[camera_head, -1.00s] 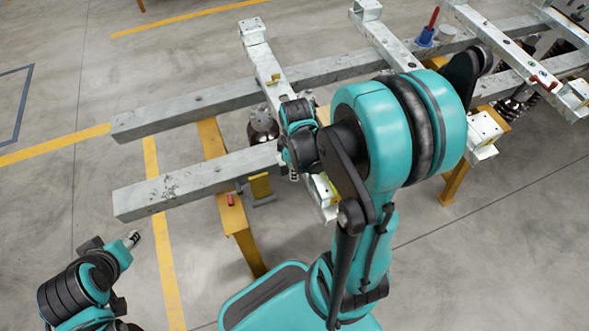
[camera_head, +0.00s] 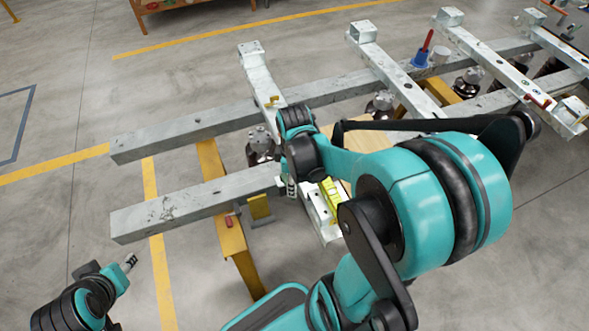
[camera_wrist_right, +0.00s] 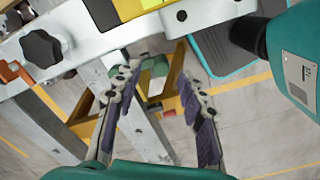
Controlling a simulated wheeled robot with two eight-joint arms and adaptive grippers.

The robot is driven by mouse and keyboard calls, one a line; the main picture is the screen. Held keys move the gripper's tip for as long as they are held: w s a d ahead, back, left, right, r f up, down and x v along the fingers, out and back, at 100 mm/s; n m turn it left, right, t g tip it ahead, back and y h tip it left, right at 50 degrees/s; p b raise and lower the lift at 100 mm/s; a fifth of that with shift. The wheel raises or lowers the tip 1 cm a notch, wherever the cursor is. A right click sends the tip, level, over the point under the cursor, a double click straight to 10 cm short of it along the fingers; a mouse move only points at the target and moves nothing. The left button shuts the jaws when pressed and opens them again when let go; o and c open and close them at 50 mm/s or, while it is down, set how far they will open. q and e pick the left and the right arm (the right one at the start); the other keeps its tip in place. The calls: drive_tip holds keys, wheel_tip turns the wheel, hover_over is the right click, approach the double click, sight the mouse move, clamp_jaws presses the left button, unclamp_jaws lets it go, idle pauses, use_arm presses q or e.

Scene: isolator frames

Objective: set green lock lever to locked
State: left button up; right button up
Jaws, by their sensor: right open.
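A green part (camera_wrist_right: 152,68), which looks like the green lock lever, shows in the right wrist view beside a metal beam (camera_wrist_right: 95,42). My right gripper (camera_wrist_right: 157,62) is open, with its two dark-padded fingers on either side of the green part. Whether they touch it is unclear. In the head view my right gripper (camera_head: 291,187) is small, at the near end of a crossbar, and the lever cannot be made out. My left gripper (camera_head: 130,262) is at the lower left, away from the frame; its jaws are too small to read.
A grey long beam (camera_head: 190,205) and a yellow stand (camera_head: 238,250) lie near my right gripper. A yellow block (camera_head: 332,195) sits on the crossbar's near end. A black knob (camera_wrist_right: 42,48) is at the left of the wrist view. Floor (camera_head: 60,220) left of the frame is clear.

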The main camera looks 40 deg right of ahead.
wheel_tip(320, 180, up, 7)
idle(0.3)
idle(0.5)
